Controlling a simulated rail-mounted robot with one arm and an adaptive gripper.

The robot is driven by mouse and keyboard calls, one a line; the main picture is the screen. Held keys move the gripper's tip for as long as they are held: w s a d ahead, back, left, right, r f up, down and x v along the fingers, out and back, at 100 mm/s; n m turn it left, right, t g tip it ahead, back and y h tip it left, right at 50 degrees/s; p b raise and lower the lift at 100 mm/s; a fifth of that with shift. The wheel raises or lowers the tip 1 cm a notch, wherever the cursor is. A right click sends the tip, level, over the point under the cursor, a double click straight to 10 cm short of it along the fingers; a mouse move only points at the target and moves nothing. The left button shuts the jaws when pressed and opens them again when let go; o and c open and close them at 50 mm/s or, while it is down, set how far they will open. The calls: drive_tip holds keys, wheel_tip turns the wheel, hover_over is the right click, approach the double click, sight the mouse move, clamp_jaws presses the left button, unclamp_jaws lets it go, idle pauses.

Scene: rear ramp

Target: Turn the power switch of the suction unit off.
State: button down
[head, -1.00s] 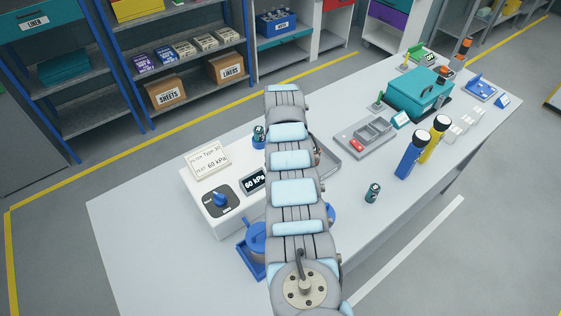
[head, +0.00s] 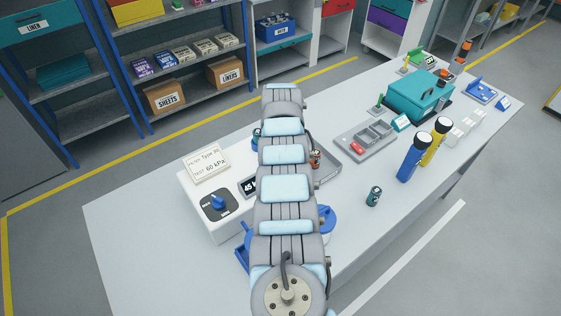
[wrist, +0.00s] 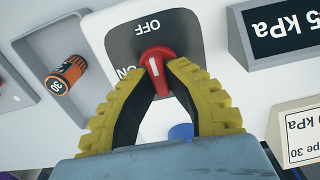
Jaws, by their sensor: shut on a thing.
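The suction unit is a white box (head: 198,213) at the left of the bench in the head view. It bears a blue dial (head: 218,203) and a display (head: 249,186) reading about 45 kPa, partly hidden by my arm. In the wrist view the display (wrist: 275,25) is upside down and cut off. The red power switch (wrist: 154,62) sits on a dark plate (wrist: 180,27) with upside-down OFF and ON labels. My gripper (wrist: 157,78) is shut on the switch, a yellow finger on each side. The head view hides gripper and switch behind my arm.
An orange battery (wrist: 66,75) lies in a grey tray beside the unit. A teal battery (head: 374,196) and blue and yellow flashlights (head: 412,160) stand to the right. The bench's front left is clear.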

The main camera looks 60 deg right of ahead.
drive_tip(key=c, duration=1.1)
unclamp_jaws()
drive_tip(key=shift+r, duration=0.1)
wheel_tip(320, 180, up, 12)
drive_tip(key=shift+f, duration=0.1)
